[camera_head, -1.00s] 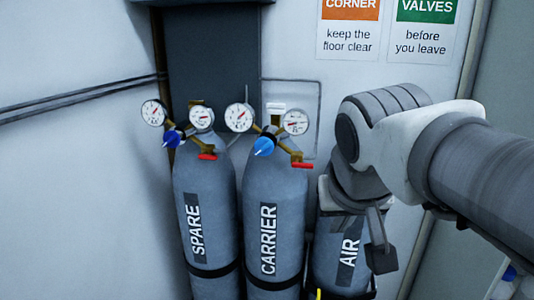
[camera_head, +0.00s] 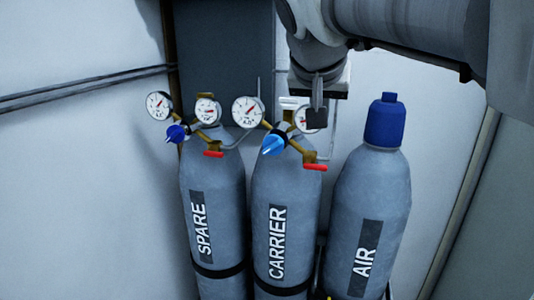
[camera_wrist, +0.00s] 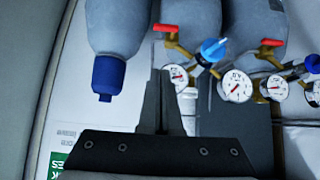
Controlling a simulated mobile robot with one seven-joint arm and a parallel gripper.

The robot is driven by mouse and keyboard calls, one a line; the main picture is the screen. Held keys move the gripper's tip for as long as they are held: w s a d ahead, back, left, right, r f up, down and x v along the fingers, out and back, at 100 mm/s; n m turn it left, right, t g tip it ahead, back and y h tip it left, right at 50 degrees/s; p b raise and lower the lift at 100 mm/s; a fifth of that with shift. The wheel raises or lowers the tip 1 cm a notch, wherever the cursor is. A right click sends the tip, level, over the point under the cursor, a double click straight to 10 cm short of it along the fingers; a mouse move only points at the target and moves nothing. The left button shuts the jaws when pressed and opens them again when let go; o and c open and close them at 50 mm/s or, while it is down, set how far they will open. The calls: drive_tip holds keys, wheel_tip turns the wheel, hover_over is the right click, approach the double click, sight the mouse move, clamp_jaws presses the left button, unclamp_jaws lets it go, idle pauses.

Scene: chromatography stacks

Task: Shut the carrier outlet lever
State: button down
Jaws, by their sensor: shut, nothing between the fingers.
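The carrier outlet lever (camera_head: 316,167) is a small red handle on the brass outlet of the CARRIER cylinder (camera_head: 277,243). It lies roughly crosswise, sticking out to the right in the head view. In the wrist view, which is upside down, the same lever (camera_wrist: 166,28) shows at the top, beyond my fingertips. My gripper (camera_head: 316,118) points down above the lever and hides part of the carrier's right gauge. It shows in the wrist view too (camera_wrist: 160,76), with its fingers together and empty. A gap separates it from the lever.
The SPARE cylinder (camera_head: 206,240) on the left has a similar red lever (camera_head: 213,154). The AIR cylinder (camera_head: 366,240) with a blue cap (camera_head: 385,122) stands to the right. The carrier's blue knob (camera_head: 274,143) and left gauge (camera_head: 248,111) sit close to the lever.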

hover_over(315, 167)
drive_tip(key=s, duration=0.2)
wheel_tip(315, 167, down, 7)
drive_tip(key=f, duration=0.4)
drive_tip(key=shift+w+d, duration=0.2)
drive_tip(key=shift+w, duration=0.1)
drive_tip(key=shift+f, duration=0.2)
drive_tip(key=shift+b, duration=0.35)
